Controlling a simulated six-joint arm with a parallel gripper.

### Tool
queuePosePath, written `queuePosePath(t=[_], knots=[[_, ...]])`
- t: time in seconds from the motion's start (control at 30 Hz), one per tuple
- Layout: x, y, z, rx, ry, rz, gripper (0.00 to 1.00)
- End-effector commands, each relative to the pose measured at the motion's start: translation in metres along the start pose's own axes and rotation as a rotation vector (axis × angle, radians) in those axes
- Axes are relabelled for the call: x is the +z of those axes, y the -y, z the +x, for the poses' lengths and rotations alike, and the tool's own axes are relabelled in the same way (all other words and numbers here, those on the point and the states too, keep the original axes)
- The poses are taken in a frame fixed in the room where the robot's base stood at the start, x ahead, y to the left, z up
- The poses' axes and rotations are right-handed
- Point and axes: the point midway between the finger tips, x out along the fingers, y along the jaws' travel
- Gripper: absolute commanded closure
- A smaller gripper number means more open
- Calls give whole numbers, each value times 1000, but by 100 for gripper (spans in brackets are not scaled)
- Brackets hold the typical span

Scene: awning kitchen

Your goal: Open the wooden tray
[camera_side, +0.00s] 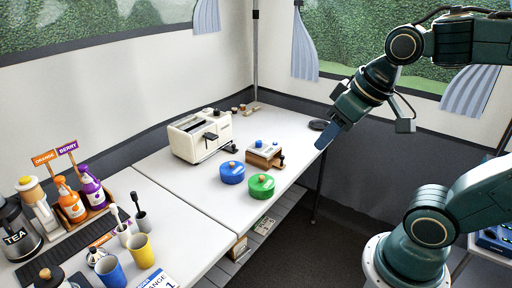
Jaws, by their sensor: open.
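A small wooden tray-like box (262,161) with a pale top, a blue knob on it and a dark handle at its right end stands on the white table. Its top appears in place; its inside is hidden. My gripper (325,138), with blue fingers, is up to the right of the box, near the table's right edge. It is apart from the box and open, with nothing seen between its fingers.
A blue lidded pot (232,174) and a green lidded pot (261,187) stand in front of the box. A cream toaster (199,136) is to its left. Bottles and cups fill the table's left end.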

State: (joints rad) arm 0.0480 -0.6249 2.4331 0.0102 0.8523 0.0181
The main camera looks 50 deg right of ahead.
Motion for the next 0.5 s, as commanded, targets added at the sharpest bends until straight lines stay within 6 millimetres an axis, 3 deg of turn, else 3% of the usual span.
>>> queuePosePath(t=[0.5], knots=[[-96, -54, 62, 96, 34, 215, 60]])
